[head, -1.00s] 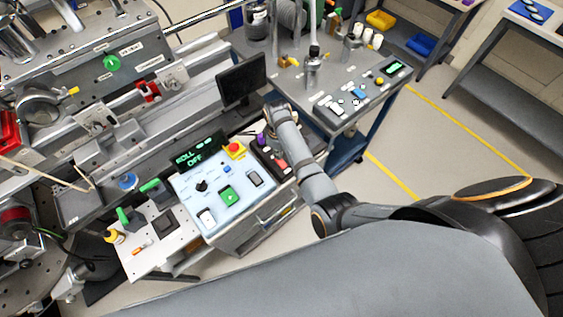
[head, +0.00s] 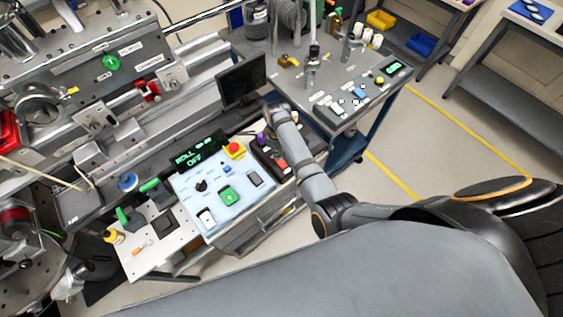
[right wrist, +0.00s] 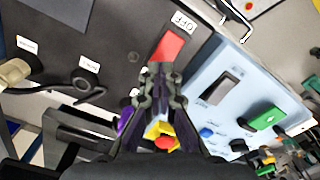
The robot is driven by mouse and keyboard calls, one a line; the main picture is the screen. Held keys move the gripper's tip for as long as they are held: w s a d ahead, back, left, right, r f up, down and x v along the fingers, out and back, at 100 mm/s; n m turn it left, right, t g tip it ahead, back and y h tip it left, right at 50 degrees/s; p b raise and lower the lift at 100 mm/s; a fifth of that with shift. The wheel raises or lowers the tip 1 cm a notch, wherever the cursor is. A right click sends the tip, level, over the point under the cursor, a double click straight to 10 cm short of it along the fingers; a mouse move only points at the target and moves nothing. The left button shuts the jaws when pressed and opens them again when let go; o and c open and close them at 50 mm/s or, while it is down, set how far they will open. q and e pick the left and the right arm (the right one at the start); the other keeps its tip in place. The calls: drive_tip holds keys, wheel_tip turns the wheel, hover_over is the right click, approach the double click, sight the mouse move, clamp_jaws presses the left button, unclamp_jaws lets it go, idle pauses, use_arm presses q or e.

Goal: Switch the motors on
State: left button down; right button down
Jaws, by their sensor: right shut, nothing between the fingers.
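A dark switch box (right wrist: 65,50) fills the left of the right wrist view. On it is a red rocker (right wrist: 172,45) with a white OFF label (right wrist: 184,21) at its far end. The red rocker also shows in the head view (head: 281,165). My right gripper (right wrist: 158,72) is shut and empty, with its fingertips over the near end of the rocker. I cannot tell whether they touch it. In the head view my right arm reaches over this box and its fingers are hard to make out. My left gripper is not in view.
Beside the box is a light blue panel (head: 213,212) with a green button (head: 228,196), rockers and a red-and-yellow stop button (head: 235,149). Its display (head: 196,152) reads ROLL OFF. A monitor (head: 241,80) stands behind. Another bench (head: 345,115) with controls is at right.

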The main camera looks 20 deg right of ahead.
drive_tip(key=shift+f+b, duration=0.45)
drive_tip(key=shift+f, duration=0.45)
idle(0.3)
wheel_tip(320, 180, up, 5)
drive_tip(key=p, duration=0.5)
drive_tip(key=shift+p, duration=0.4)
drive_tip(key=shift+r+p, duration=0.7)
drive_tip(key=shift+r, duration=0.35)
drive_tip(key=shift+f, duration=0.1)
